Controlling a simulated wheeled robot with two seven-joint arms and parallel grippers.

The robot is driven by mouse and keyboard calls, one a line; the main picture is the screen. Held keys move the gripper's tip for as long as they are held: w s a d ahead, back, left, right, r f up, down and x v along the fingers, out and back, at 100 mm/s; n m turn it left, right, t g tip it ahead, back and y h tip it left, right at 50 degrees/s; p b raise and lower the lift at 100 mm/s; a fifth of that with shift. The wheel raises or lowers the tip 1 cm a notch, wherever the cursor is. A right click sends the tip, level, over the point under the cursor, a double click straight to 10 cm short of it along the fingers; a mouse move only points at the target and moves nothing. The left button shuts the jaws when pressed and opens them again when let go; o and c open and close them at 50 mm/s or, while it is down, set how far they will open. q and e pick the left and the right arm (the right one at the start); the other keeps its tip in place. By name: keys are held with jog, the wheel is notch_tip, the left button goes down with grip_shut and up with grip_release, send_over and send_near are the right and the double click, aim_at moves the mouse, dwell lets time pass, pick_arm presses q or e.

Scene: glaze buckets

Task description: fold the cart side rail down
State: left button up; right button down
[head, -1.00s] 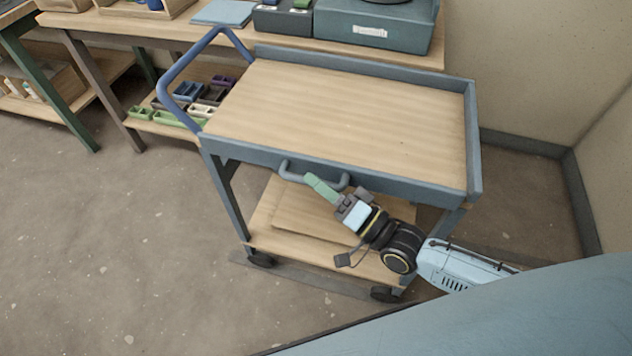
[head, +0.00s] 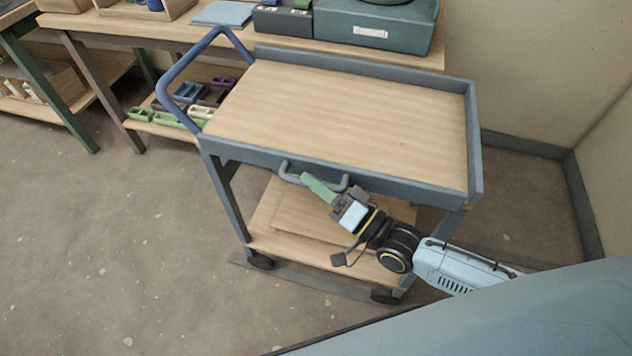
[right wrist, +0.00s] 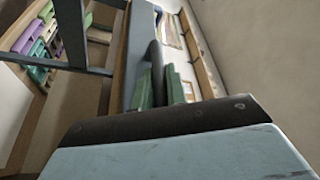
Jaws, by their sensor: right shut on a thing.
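The cart (head: 340,110) has a wooden top and blue-grey edges. Its side rail (head: 400,187) is the blue-grey panel along the near long side, with a looped handle (head: 335,186) on its outer face. I cannot tell clearly how far the rail is tilted. My right gripper (head: 312,182), with green fingers, is shut on the handle near its left part. In the right wrist view the green fingers (right wrist: 160,90) sit either side of the dark grey handle bar (right wrist: 156,58). My left gripper is not in view.
The cart's blue push handle (head: 172,80) rises at the left. A lower wooden shelf (head: 262,225) lies under the top. Behind stands a workbench (head: 120,30) with boxes and colored bins (head: 185,92). A wall (head: 540,70) is at the right. The floor at left is clear.

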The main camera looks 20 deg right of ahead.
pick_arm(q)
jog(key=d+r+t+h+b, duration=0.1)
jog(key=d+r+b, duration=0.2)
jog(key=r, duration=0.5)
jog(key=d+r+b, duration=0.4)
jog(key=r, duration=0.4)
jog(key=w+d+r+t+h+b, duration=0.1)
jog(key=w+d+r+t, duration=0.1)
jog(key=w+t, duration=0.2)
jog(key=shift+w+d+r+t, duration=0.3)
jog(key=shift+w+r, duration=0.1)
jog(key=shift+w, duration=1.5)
pick_arm(e)
notch_tip(320, 180, down, 7)
jog(key=n+g+y, duration=0.7)
jog(key=n+g, duration=0.2)
jog(key=n, duration=1.7)
jog(key=shift+s+a+r+y, duration=0.15)
jog(key=shift+s+a+y, duration=0.1)
jog(key=shift+s+y, duration=0.15)
jog(key=c, duration=1.7)
grip_release()
